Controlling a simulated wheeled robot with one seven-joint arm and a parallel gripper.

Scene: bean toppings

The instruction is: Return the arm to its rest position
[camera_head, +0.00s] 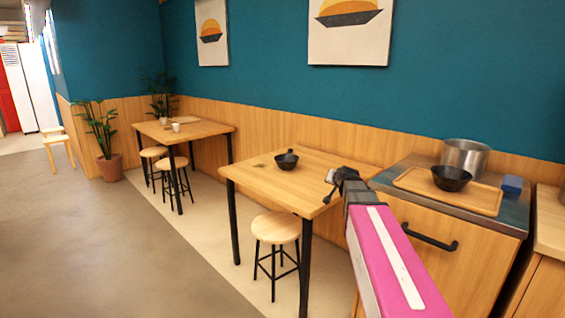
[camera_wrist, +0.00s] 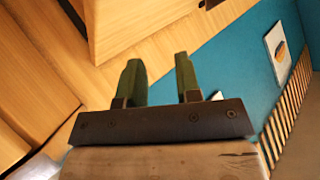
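My gripper (camera_head: 331,188) is at the end of my pink arm in the head view, over the right side of the nearer wooden table (camera_head: 262,178). In the wrist view my gripper (camera_wrist: 159,82) shows two green fingers standing apart with nothing between them. A black bowl (camera_head: 286,162) sits on the nearer table, left of my gripper and apart from it. A second black bowl (camera_head: 452,179) sits on a wooden tray (camera_head: 414,182) on the counter to the right.
A steel pot (camera_head: 465,157) and a blue block (camera_head: 512,185) stand on the counter (camera_head: 400,165). A stool (camera_head: 276,228) is at the nearer table. A farther table (camera_head: 187,133) with stools and a potted plant (camera_head: 110,170) stand at left. The floor at left is clear.

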